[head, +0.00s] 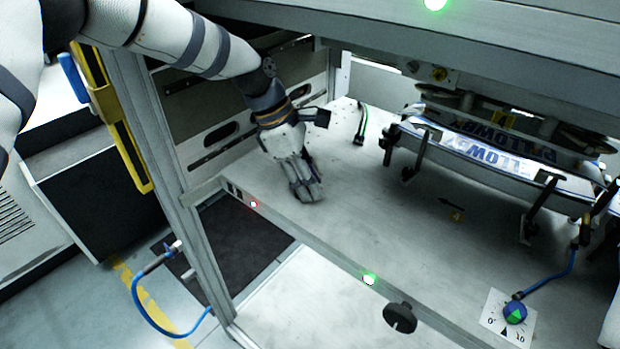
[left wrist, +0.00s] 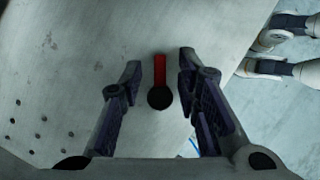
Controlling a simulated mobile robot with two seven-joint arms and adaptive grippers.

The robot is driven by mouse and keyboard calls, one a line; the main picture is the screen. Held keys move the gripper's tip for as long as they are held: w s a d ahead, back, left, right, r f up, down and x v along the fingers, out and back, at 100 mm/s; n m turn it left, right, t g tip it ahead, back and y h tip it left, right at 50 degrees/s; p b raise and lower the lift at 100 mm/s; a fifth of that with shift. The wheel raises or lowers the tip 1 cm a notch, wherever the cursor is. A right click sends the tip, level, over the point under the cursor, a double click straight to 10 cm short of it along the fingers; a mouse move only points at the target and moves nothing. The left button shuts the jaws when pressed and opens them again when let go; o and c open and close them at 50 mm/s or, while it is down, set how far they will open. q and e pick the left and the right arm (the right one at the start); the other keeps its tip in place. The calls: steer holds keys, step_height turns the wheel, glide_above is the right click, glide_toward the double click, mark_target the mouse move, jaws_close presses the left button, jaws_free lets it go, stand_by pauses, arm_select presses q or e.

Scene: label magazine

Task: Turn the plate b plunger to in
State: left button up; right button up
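My left gripper (head: 308,192) hangs low over the grey plate near the left post of the frame. In the left wrist view my left gripper (left wrist: 159,62) is open. A plunger with a round black knob and a red shaft (left wrist: 160,85) shows between its fingers, with gaps on both sides. I cannot make this plunger out in the head view, where the gripper covers that area. No label in view tells whether it is plate b's. My right gripper is in neither view.
The grey plate (head: 390,215) is mostly bare. Printed strips on a dark holder (head: 490,145) stand at the right. A dial (head: 515,313) with a blue hose and a black knob (head: 400,318) are near the front. A red light (head: 253,204) and a green light (head: 369,280) glow on the front edge.

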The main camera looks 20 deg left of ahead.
arm_select(q)
steer(key=shift+c, duration=0.6)
steer(key=shift+r, duration=0.15)
jaws_close()
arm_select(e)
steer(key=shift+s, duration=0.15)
arm_select(q)
steer(key=shift+m, duration=0.7)
steer(key=m, duration=0.1)
steer(key=m+g+b, duration=0.1)
steer(key=m, duration=0.1)
steer(key=shift+s+a+g, duration=0.1)
steer(key=shift+s+g, duration=0.15)
steer(key=shift+g, duration=0.05)
steer(key=shift+s+r+m, duration=0.1)
steer(key=shift+m, duration=0.8)
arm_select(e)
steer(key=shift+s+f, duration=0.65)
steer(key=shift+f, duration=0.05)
arm_select(q)
steer(key=shift+g, duration=0.3)
